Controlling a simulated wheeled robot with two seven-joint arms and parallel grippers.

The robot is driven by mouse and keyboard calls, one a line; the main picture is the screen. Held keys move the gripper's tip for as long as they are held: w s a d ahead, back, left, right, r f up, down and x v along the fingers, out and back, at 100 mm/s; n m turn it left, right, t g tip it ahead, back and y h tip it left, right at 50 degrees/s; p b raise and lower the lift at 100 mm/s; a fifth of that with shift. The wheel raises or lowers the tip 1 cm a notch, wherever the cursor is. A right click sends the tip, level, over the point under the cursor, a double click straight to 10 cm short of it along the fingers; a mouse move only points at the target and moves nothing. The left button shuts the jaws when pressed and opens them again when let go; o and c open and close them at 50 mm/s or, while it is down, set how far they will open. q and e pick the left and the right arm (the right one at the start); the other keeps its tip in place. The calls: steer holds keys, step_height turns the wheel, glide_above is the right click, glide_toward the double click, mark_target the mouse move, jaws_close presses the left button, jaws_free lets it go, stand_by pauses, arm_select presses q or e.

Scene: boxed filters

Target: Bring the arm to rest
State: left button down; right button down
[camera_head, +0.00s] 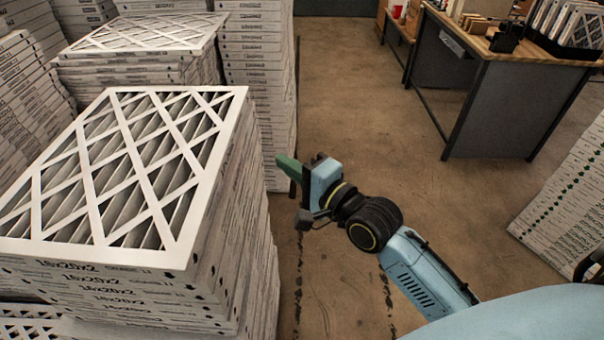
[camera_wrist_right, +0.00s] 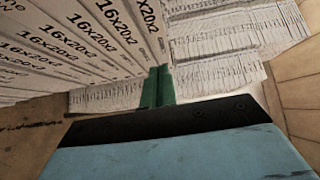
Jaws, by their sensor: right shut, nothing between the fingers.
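My right arm (camera_head: 425,280) comes in from the lower right in the head view, light blue with black joints. My right gripper (camera_head: 288,168) has green fingers and points left, beside the near stack of filters and apart from its top. In the right wrist view the green fingers (camera_wrist_right: 158,88) are together with nothing between them. Printed filter sides fill the space beyond them. My left gripper does not show in either view.
A tall stack of boxed filters (camera_head: 205,215) stands at the left, with more stacks (camera_head: 140,35) behind it. A workbench (camera_head: 510,105) stands at the back right. Another stack (camera_head: 565,205) is at the right edge. The brown floor (camera_head: 350,100) between them is clear.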

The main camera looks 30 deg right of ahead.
steer(key=s+d+f+n+g+h+b, duration=0.2)
steer(key=s+f+g, duration=0.1)
steer(key=f, duration=1.1)
steer(key=s+d+f+n+g+h+b, duration=0.15)
steer(key=s+f, duration=0.25)
steer(key=f, duration=1)
steer(key=s+d+f+n+g+h+b, duration=0.1)
steer(key=s+d+f+n+g+b, duration=0.2)
steer(key=f, duration=1.1)
steer(key=s+f+n+g+h+b, duration=0.15)
steer(key=s+f+n+g, duration=0.25)
steer(key=s+f, duration=0.95)
steer(key=s+f+n+g+b, duration=0.1)
steer(key=s+f+n+g, duration=0.1)
steer(key=s+f, duration=0.4)
steer(key=s+f+n+g+b, duration=0.2)
steer(key=s+f+n, duration=0.2)
steer(key=s, duration=0.8)
step_height(320, 180, down, 2)
steer(key=shift+s+f, duration=0.1)
steer(key=shift+s, duration=0.15)
